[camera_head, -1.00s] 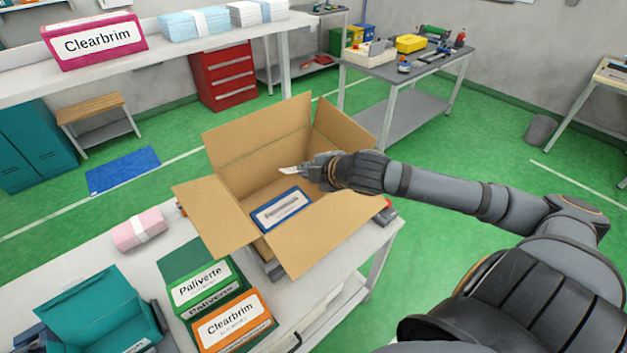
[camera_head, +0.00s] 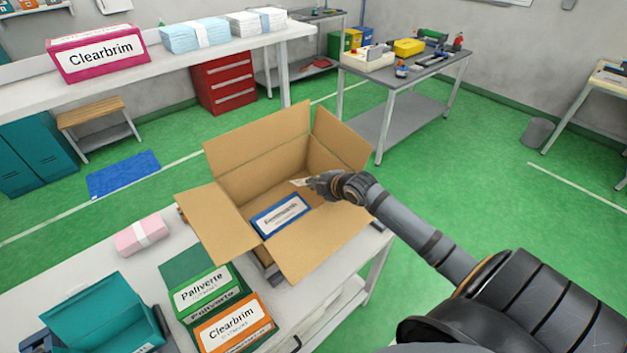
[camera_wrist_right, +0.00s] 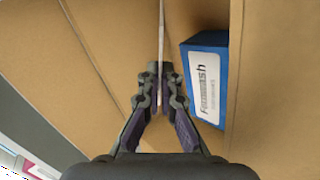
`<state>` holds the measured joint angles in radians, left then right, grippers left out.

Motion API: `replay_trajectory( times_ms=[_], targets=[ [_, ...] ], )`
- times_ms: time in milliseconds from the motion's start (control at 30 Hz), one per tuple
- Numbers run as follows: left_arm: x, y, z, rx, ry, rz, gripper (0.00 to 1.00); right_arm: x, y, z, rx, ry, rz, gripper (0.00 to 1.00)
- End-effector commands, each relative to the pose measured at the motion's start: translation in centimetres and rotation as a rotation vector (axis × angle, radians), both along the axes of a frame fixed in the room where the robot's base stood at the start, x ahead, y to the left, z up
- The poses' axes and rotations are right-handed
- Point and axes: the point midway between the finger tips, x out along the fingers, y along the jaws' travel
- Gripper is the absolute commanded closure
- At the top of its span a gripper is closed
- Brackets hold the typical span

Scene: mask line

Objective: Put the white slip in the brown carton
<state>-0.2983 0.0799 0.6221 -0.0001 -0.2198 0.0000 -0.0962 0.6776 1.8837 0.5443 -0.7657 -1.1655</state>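The brown carton (camera_head: 232,226) stands open on the near table with its flaps spread outward. My right gripper (camera_head: 312,182) is over the carton's opening, toward its right side. It is shut on the white slip (camera_head: 299,182), which sticks out past the fingertips. In the right wrist view the fingers (camera_wrist_right: 160,80) pinch the slip (camera_wrist_right: 161,35), seen edge-on as a thin pale line. A blue box with a white label (camera_head: 281,215) lies inside the carton; it also shows in the right wrist view (camera_wrist_right: 206,80), right of the fingers. My left gripper is not in view.
A green Paliverte box (camera_head: 203,290), an orange Clearbrim box (camera_head: 236,325) and a teal open bin (camera_head: 105,315) stand left of the carton. A pink bundle (camera_head: 143,235) lies behind them. A shelf table with a magenta Clearbrim box (camera_head: 98,50) is at the back left.

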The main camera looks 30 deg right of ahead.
Motion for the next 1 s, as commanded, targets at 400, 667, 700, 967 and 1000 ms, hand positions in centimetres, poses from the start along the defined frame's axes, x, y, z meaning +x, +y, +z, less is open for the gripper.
replay_trajectory(
  times_ms=[400, 667, 700, 967, 1000],
  targets=[
    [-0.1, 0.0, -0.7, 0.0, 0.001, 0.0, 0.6, 0.0, 0.0, -0.8, -0.001, 0.0, 0.001, 1.0],
    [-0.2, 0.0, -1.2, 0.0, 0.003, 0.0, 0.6, 0.0, 0.0, -1.4, -0.002, 0.0, 0.001, 1.0],
    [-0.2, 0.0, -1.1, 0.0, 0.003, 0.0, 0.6, 0.0, 0.0, -1.3, -0.002, -0.001, 0.001, 1.0],
    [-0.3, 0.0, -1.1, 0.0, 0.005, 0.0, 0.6, 0.0, 0.0, -1.3, -0.001, 0.0, 0.001, 0.72],
    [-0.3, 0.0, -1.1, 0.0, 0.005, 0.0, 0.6, 0.0, 0.0, -1.3, -0.001, 0.0, 0.001, 0.72]
  ],
)
